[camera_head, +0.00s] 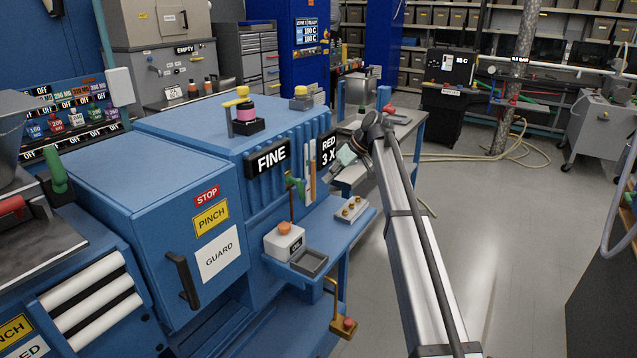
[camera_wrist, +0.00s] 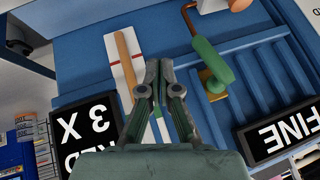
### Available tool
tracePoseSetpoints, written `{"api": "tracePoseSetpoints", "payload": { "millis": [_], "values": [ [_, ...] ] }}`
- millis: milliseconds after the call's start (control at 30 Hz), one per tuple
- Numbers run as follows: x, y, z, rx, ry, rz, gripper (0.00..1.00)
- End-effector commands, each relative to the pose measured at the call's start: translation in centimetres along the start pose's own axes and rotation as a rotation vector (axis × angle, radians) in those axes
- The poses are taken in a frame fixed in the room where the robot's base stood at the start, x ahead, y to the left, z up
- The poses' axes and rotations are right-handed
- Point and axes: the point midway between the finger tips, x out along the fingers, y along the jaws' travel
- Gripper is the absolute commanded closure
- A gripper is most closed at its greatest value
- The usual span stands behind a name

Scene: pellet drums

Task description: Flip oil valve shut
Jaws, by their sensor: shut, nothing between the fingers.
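The likely oil valve is a green-handled lever (camera_wrist: 212,60) with a brass fitting on the blue machine's ribbed front. In the head view the green handle (camera_head: 295,186) stands below the FINE sign, left of a pale upright strip. My gripper (camera_wrist: 153,72) is shut and empty. In the head view my gripper (camera_head: 346,156) is in front of the machine's right end, by the RED 3 X sign.
A white box with an orange cap (camera_head: 284,240) and a grey tray (camera_head: 309,262) sit on the blue ledge below the lever. A metal block (camera_head: 352,209) lies farther right. The FINE sign (camera_wrist: 280,132) and RED 3 X sign (camera_wrist: 92,130) flank the area. The floor at right is open.

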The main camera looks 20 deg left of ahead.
Motion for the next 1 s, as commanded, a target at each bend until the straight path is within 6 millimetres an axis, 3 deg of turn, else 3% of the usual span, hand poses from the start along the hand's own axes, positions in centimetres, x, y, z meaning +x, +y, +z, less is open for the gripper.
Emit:
{"api": "tracePoseSetpoints", "payload": {
  "millis": [100,400,900,1000],
  "values": [
    [-1.5,2.2,0.6,0.002,0.001,0.001,1.00],
    [-4.5,5.2,1.6,0.000,0.000,0.000,1.00],
    [-5.2,5.7,1.9,0.000,-0.001,-0.001,1.00],
    [-4.7,5.8,2.8,0.015,-0.005,0.004,1.00]
  ]
}}
